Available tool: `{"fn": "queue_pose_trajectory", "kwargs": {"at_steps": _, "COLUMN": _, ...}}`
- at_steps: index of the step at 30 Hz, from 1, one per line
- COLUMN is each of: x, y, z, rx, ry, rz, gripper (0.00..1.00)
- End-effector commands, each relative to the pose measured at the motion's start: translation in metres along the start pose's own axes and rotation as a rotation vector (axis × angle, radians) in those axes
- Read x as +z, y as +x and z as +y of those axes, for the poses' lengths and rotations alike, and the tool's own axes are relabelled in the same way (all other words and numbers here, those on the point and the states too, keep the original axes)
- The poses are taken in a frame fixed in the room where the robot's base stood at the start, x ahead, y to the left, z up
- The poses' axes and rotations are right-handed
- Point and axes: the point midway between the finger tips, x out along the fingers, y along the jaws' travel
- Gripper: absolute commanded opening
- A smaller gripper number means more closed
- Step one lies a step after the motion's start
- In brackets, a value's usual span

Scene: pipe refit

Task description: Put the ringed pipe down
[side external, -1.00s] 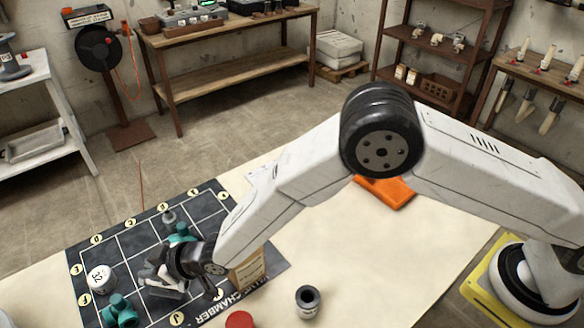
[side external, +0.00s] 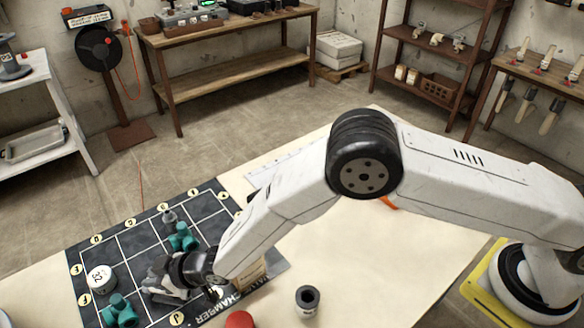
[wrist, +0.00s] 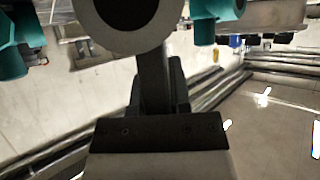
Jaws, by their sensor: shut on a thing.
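My gripper (side external: 160,286) is low over the dark gridded mat (side external: 110,252), between two teal fittings. In the wrist view its dark jaws (wrist: 155,85) are shut on a grey pipe (wrist: 88,8), whose round end with a dark bore faces the camera at the top. In the side view the held pipe is mostly hidden by the jaws. I cannot tell whether it touches the mat, and no ring on it is clear.
One teal fitting (side external: 121,311) is left of the gripper, another (side external: 182,238) behind it. A white "32" cap (side external: 101,279) stands on the mat. A grey pipe piece (side external: 307,301), a red round thing (side external: 239,320) and a box (side external: 250,268) are to the right.

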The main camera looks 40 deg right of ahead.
Motion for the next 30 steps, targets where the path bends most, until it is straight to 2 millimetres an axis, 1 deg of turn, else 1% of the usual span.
{"fn": "queue_pose_trajectory", "kwargs": {"at_steps": 3, "x": 0.002, "y": 0.001, "z": 0.0, "rx": 0.0, "ry": 0.0, "rz": 0.001, "gripper": 0.0}}
{"fn": "queue_pose_trajectory", "kwargs": {"at_steps": 4, "x": 0.002, "y": 0.001, "z": 0.0, "rx": 0.0, "ry": 0.0, "rz": 0.0, "gripper": 0.33}}
{"fn": "queue_pose_trajectory", "kwargs": {"at_steps": 5, "x": 0.002, "y": 0.001, "z": 0.0, "rx": 0.0, "ry": 0.0, "rz": 0.0, "gripper": 0.42}}
{"fn": "queue_pose_trajectory", "kwargs": {"at_steps": 6, "x": 0.002, "y": 0.001, "z": 0.0, "rx": 0.0, "ry": 0.0, "rz": 0.0, "gripper": 0.55}}
{"fn": "queue_pose_trajectory", "kwargs": {"at_steps": 7, "x": 0.002, "y": 0.001, "z": 0.0, "rx": 0.0, "ry": 0.0, "rz": 0.0, "gripper": 0.58}}
{"fn": "queue_pose_trajectory", "kwargs": {"at_steps": 21, "x": -0.001, "y": -0.001, "z": 0.0, "rx": 0.0, "ry": 0.0, "rz": 0.0, "gripper": 0.58}}
{"fn": "queue_pose_trajectory", "kwargs": {"at_steps": 26, "x": -0.001, "y": -0.007, "z": 0.0, "rx": 0.0, "ry": 0.0, "rz": -0.001, "gripper": 0.58}}
{"fn": "queue_pose_trajectory", "kwargs": {"at_steps": 30, "x": -0.001, "y": -0.017, "z": 0.0, "rx": 0.0, "ry": 0.0, "rz": -0.001, "gripper": 0.58}}
